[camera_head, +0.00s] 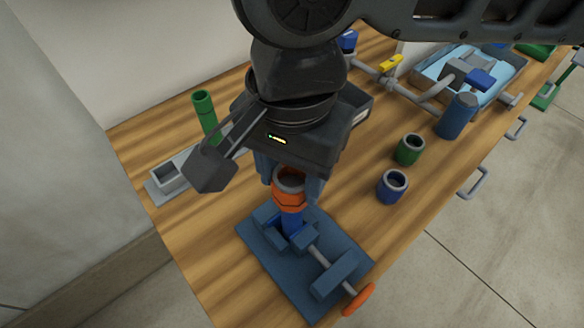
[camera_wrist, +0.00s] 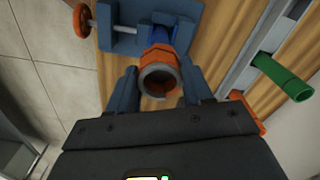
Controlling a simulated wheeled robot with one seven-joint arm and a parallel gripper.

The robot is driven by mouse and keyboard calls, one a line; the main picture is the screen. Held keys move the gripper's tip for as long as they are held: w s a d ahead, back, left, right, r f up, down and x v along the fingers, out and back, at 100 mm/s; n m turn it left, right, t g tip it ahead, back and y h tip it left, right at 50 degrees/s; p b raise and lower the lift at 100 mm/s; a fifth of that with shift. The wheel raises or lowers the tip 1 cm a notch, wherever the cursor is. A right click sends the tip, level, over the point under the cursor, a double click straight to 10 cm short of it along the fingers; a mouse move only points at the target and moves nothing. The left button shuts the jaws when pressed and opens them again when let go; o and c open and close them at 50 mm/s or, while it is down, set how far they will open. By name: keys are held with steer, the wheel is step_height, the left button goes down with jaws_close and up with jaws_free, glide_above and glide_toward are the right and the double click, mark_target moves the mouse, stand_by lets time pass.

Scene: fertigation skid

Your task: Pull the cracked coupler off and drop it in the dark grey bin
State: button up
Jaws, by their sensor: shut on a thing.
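An orange coupler (camera_head: 289,194) with a grey ring at its open top sits upright on a blue pipe stub (camera_head: 292,222). The stub is clamped in a blue vise (camera_head: 333,276). My gripper (camera_head: 290,188) is over the vise, pointing down, with one finger on each side of the coupler. It is shut on the coupler. In the wrist view the coupler (camera_wrist: 160,74) lies between the fingertips, still in line with the blue stub. I cannot make out a crack. I cannot surely identify the dark grey bin in either view.
A green pipe (camera_head: 205,112) stands left on a grey rail. A green ring (camera_head: 410,149), a blue ring (camera_head: 392,185) and a blue cylinder (camera_head: 457,115) stand to the right. Behind are pipework with a yellow handle (camera_head: 391,64) and a light blue tray (camera_head: 507,73).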

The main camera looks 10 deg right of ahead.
steer(key=shift+r, duration=0.1)
steer(key=shift+r+p, duration=2.9)
steer(key=shift+p, duration=0.2)
